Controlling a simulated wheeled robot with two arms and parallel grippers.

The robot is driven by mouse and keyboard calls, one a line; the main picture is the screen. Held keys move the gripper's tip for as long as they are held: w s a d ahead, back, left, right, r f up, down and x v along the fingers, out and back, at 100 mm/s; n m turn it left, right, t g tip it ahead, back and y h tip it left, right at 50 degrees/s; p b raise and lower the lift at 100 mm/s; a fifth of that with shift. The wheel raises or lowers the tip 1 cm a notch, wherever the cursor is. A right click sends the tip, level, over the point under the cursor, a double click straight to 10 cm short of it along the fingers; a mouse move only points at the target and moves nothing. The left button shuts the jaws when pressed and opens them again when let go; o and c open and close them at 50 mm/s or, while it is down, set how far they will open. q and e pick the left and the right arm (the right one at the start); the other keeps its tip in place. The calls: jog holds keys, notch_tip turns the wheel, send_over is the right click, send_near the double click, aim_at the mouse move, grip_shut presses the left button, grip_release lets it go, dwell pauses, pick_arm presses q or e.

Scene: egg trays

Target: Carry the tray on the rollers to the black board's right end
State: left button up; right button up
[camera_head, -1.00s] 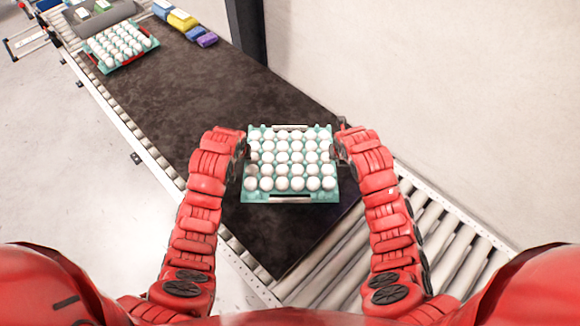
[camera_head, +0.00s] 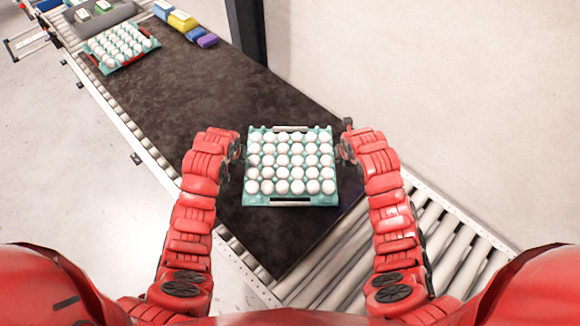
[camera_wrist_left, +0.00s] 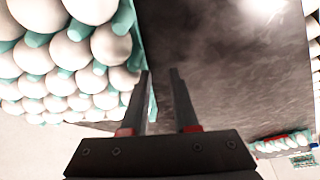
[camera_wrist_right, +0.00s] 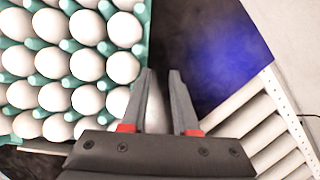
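A teal egg tray (camera_head: 257,200) full of white eggs sits level on the near right end of the black board (camera_head: 285,235). My left gripper (camera_head: 239,154) stands just left of the tray, apart from it. In the left wrist view its two fingers (camera_wrist_left: 160,78) are spread with nothing between them. My right gripper (camera_head: 346,150) stands just right of the tray with a small gap. In the right wrist view its fingers (camera_wrist_right: 163,74) are parted and empty, beside the tray's edge (camera_wrist_right: 142,55).
Bare rollers (camera_head: 435,235) lie at the near right, next to the board. A second egg tray (camera_head: 112,69) is at the board's far left end. Yellow (camera_head: 182,20), blue and purple packs lie at the far edge. The board's middle is clear.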

jog(key=shift+s+r, duration=0.1)
jog(key=shift+r, duration=0.5)
pick_arm(q)
jog(key=v, duration=1.2)
pick_arm(e)
jog(key=v, duration=1)
jog(key=shift+s+r, duration=0.3)
pick_arm(q)
jog(key=shift+s+f, duration=0.1)
